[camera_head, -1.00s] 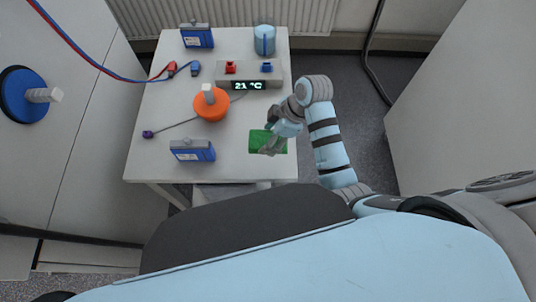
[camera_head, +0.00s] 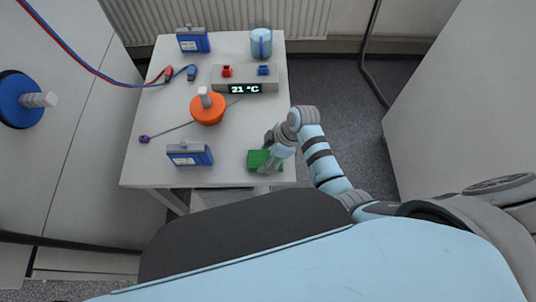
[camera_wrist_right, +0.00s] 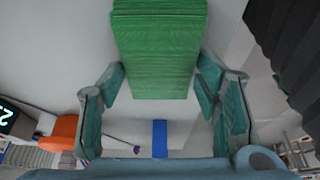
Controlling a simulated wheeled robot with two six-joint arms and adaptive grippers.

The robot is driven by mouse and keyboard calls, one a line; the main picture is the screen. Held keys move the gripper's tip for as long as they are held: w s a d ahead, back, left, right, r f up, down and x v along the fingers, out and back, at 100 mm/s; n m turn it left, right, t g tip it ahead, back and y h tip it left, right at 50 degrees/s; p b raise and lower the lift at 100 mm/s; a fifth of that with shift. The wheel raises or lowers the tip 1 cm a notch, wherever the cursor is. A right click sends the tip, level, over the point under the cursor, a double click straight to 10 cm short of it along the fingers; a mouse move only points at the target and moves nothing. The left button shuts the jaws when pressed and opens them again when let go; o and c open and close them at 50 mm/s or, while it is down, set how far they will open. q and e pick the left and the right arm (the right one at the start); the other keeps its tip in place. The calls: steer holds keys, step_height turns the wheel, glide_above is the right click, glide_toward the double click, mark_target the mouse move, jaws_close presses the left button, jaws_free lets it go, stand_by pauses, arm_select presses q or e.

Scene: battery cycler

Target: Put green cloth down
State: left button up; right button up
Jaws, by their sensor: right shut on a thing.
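The green cloth (camera_head: 258,159) is at the front right of the white table in the head view, a folded rectangular pad partly covered by my right gripper. My right gripper (camera_head: 268,152) is shut on the cloth. In the right wrist view the cloth (camera_wrist_right: 160,50) lies between and beyond the two teal fingers of my right gripper (camera_wrist_right: 162,78). I cannot tell whether the cloth touches the table top. My left gripper is not in view.
On the table (camera_head: 225,175) stand an orange knob-topped object (camera_head: 208,110), a blue box (camera_head: 190,154), another blue box (camera_head: 193,40), a grey unit reading 21 °C (camera_head: 245,78) and a light-blue cylinder (camera_head: 261,43). Red and blue leads (camera_head: 90,60) cross its left back.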

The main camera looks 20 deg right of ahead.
steer(key=o, duration=1.3)
steer(key=shift+o, duration=1.3)
steer(key=shift+w+f, duration=0.1)
steer(key=shift+f+b, duration=0.25)
steer(key=shift+b, duration=0.3)
steer(key=p+v, duration=0.2)
steer(key=v, duration=1.2)
steer(key=shift+r+p, duration=0.3)
steer(key=shift+r, duration=0.1)
steer(key=shift+a, duration=0.1)
